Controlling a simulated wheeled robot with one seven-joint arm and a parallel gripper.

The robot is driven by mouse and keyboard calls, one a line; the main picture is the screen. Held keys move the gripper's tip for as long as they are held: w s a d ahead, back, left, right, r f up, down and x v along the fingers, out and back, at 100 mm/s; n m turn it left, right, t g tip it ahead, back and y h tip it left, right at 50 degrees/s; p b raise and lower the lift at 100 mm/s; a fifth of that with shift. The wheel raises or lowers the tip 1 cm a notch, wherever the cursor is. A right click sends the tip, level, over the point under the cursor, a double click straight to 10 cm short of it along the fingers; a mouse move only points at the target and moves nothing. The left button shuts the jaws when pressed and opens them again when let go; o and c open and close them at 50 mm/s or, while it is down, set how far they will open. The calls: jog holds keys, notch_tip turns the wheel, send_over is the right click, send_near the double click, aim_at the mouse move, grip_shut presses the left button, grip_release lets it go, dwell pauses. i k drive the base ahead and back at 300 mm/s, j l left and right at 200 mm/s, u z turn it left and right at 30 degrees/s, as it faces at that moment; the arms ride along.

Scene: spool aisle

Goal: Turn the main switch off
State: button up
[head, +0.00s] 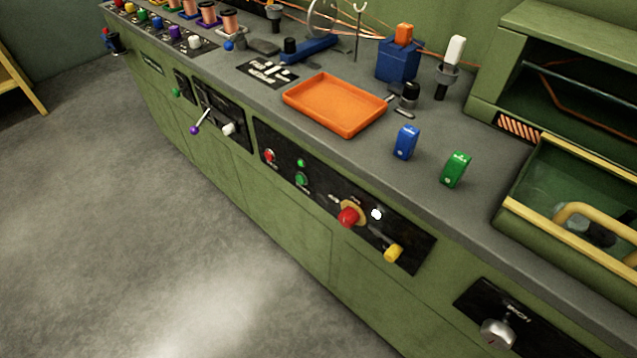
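A red knob on a yellow round plate (349,215), which looks like the main switch, sits on the black front panel (415,260) of the green bench. Small white lettering is beside it, too small to read, so I cannot tell its setting. A bright white lamp (376,214) is just right of the knob and looks lit. A lever with a yellow knob (393,253) is to the lower right on the same panel. My gripper is not in view.
Left on the panel are a red button (269,156) and green buttons (301,179). A lever with a purple knob (194,130) sticks out further left. A silver knob (497,333) is lower right. An orange tray (335,104) lies on top. The floor in front is clear.

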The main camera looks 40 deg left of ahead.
aim_at(349, 216)
jog(key=j+u, duration=0.75)
jog(key=i+j+u, duration=0.1)
jog(key=j+u, duration=0.15)
jog(key=u, duration=0.15)
